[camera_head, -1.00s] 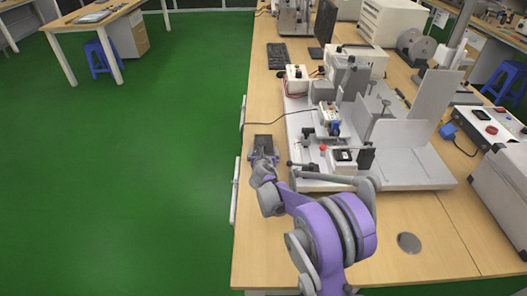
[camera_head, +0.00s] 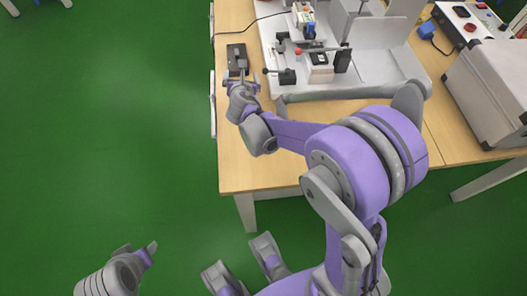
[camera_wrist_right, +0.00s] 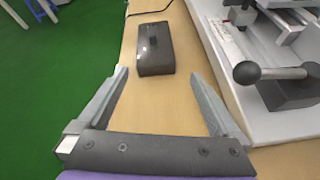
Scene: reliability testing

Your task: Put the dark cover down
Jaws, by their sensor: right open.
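The dark cover (camera_head: 237,57) is a small dark box with a short knob on top. It rests on the wooden table near its left edge, left of the grey fixture. In the right wrist view the cover (camera_wrist_right: 155,52) lies just beyond the fingertips, apart from them. My right gripper (camera_wrist_right: 160,73) is open and empty, low over the table. In the head view the right gripper (camera_head: 242,82) is on the near side of the cover. My left gripper (camera_head: 138,249) is at the lower left over the floor, with its fingers apart and empty.
The grey fixture (camera_head: 375,75) with levers stands right of the cover, and a ball-ended lever (camera_wrist_right: 270,73) reaches close to my right gripper's right finger. A large grey box (camera_head: 490,95) is at the far right. The wood near the table's front is bare.

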